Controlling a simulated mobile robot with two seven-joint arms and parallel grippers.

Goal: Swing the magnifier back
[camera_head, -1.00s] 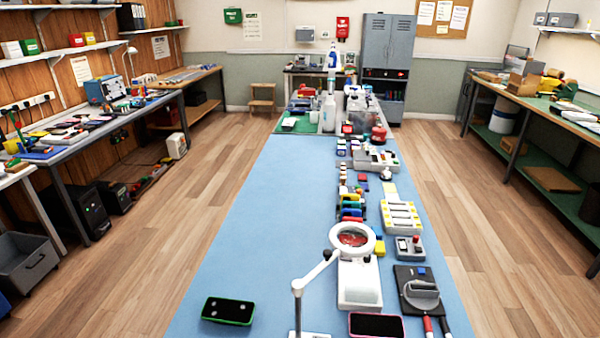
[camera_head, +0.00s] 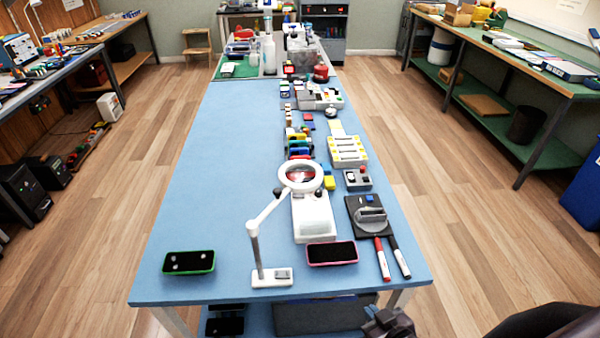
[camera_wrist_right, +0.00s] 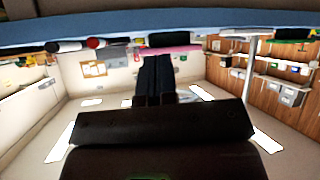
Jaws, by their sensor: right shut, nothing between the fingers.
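The white magnifier (camera_head: 256,246) stands near the table's front edge. Its flat base (camera_head: 272,278) is on the blue table top, and its jointed arm slants up to the right. The round lens head (camera_head: 301,190) hangs over the far end of a white device (camera_head: 313,218), and something red shows through the lens. My right gripper (camera_head: 388,322) is low, just beyond the table's front edge, apart from the magnifier. In the right wrist view its dark fingers (camera_wrist_right: 154,80) are together and empty. My left gripper is not in view.
A green-edged phone (camera_head: 189,262) lies left of the magnifier base and a pink-edged phone (camera_head: 332,253) right of it. A black pad (camera_head: 355,219) and two pens are farther right. The table's left half (camera_head: 215,170) is mostly clear.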

